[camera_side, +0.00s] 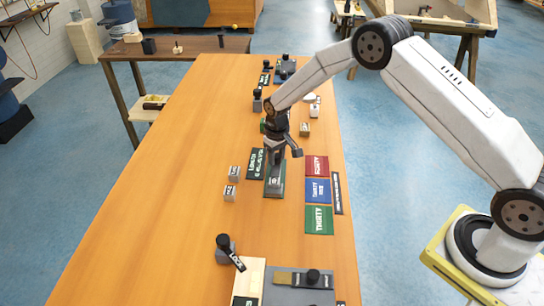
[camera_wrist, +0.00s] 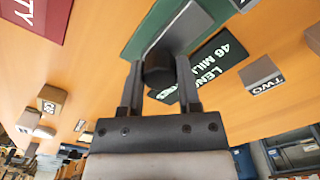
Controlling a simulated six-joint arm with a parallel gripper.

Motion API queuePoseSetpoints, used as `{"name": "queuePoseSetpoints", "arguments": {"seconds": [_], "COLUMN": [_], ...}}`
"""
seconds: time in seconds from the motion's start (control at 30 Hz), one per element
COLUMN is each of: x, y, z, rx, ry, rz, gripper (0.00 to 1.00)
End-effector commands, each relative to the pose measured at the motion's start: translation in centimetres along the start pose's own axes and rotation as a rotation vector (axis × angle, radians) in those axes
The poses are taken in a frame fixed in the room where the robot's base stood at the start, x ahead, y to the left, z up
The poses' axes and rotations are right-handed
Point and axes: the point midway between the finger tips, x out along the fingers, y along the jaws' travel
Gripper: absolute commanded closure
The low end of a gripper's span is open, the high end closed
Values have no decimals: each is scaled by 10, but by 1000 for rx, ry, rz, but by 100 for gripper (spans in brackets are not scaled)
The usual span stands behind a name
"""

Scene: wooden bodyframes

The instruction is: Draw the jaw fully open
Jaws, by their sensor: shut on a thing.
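A dark green plate (camera_side: 272,193) lies on the wooden table, with a grey block standing on it. In the wrist view the grey block (camera_wrist: 188,27) stands on the green plate (camera_wrist: 146,30), and a dark round knob (camera_wrist: 158,66) is at its near end. I take the block and knob to be the jaw and its handle. My gripper (camera_side: 276,155) is over the plate in the side view. In the wrist view my gripper (camera_wrist: 160,80) has its two fingers on either side of the knob, shut on it. How far the jaw stands open cannot be told.
A dark green lettered card (camera_side: 255,163) lies just left of the plate. Small grey blocks (camera_side: 232,181) sit farther left. Red (camera_side: 317,165), blue (camera_side: 317,190) and green (camera_side: 319,220) mats lie to the right. A black-handled lever (camera_side: 226,247) stands nearer the front. The table's left half is clear.

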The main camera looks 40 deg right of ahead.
Motion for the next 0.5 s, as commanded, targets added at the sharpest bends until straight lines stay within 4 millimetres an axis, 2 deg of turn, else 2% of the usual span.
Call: {"name": "queuePoseSetpoints", "arguments": {"seconds": [0.13, 0.43, 0.47, 0.5], "x": [-1, -1, -1, -1], "y": [8, 11, 11, 11], "z": [-8, -10, -11, -10], "rx": [2, 2, 2, 2], "ry": [2, 8, 8, 8], "rz": [0, 2, 2, 2], "gripper": [100, 100, 51, 39]}}
